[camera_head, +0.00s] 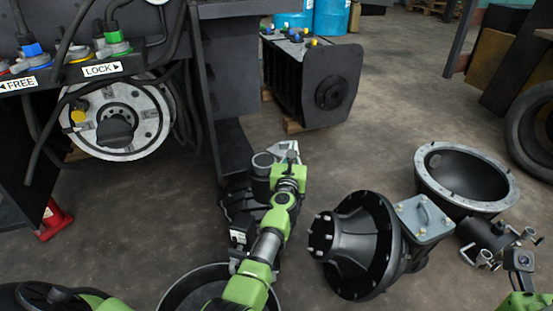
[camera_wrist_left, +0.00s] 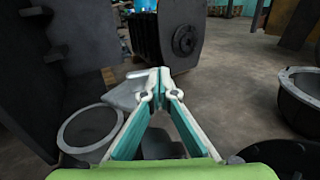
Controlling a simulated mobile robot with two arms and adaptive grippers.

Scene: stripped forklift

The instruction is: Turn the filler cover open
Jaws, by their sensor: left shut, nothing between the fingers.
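My left gripper (camera_head: 289,153) is shut and empty, over the dark machine part on the floor. In the left wrist view its fingertips (camera_wrist_left: 158,72) meet in a point. A light grey flap, apparently the filler cover (camera_wrist_left: 122,96), is just left of the fingertips; I cannot tell whether they touch. It also shows partly behind the gripper in the head view (camera_head: 279,147). Beside it is a round filler neck (camera_head: 263,160) with a grey rim, seen as an open ring in the wrist view (camera_wrist_left: 64,141). My right gripper (camera_head: 520,260) shows partly at the lower right edge.
A dark upright frame post (camera_head: 228,150) stands close left of the gripper. A black conical housing (camera_head: 355,245) and a grey-rimmed bowl (camera_head: 465,180) lie to the right. A black ribbed block (camera_head: 335,85) stands behind. The floor between them is clear.

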